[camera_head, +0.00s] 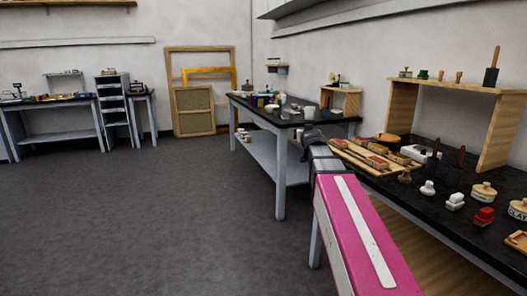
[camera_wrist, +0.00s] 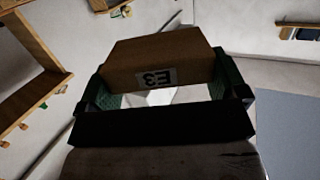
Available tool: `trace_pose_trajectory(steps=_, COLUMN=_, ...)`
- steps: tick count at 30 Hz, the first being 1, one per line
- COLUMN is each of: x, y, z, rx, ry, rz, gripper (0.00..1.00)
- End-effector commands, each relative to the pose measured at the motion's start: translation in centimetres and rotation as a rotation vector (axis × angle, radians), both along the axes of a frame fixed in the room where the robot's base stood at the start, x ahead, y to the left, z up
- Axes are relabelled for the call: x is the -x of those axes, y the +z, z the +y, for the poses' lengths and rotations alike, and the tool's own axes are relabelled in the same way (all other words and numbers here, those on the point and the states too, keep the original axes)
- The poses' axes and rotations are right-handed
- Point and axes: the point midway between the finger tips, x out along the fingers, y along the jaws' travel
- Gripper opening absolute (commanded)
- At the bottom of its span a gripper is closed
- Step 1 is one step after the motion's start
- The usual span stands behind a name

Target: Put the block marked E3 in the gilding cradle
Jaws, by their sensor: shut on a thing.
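The block marked E3 (camera_wrist: 160,58) is brown, with a pale label whose letters read upside down in the wrist view. My gripper (camera_wrist: 174,82) is shut on it, with a green-lined finger at each side of the block. In the head view my pink arm reaches toward the dark bench and its end is hard to make out; the held block cannot be made out there. A wooden tray (camera_head: 345,155) with several reddish-brown blocks lies on the bench. I cannot tell which thing is the gilding cradle.
The dark bench (camera_head: 430,204) carries stamps, round lidded pots (camera_head: 483,191) and a white item (camera_head: 420,153) near the tray. A wooden shelf (camera_head: 450,87) stands over its back. A second bench (camera_head: 270,118) is cluttered. The grey floor at left is clear.

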Motion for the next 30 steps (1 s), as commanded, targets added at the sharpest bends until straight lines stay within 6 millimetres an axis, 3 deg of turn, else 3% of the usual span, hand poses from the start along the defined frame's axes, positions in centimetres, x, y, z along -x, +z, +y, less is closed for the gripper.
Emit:
trace_pose_trajectory(steps=6, x=0.4, y=2.4, z=0.0, rx=-0.001, ry=0.044, rz=0.0, gripper=0.67)
trace_pose_trajectory(steps=14, x=0.6, y=3.3, z=0.0, rx=0.001, ry=0.06, rz=0.001, gripper=0.67)
trace_pose_trajectory(steps=30, x=-0.3, y=-2.6, z=-0.3, rx=0.005, ry=-0.068, rz=0.003, gripper=0.67)
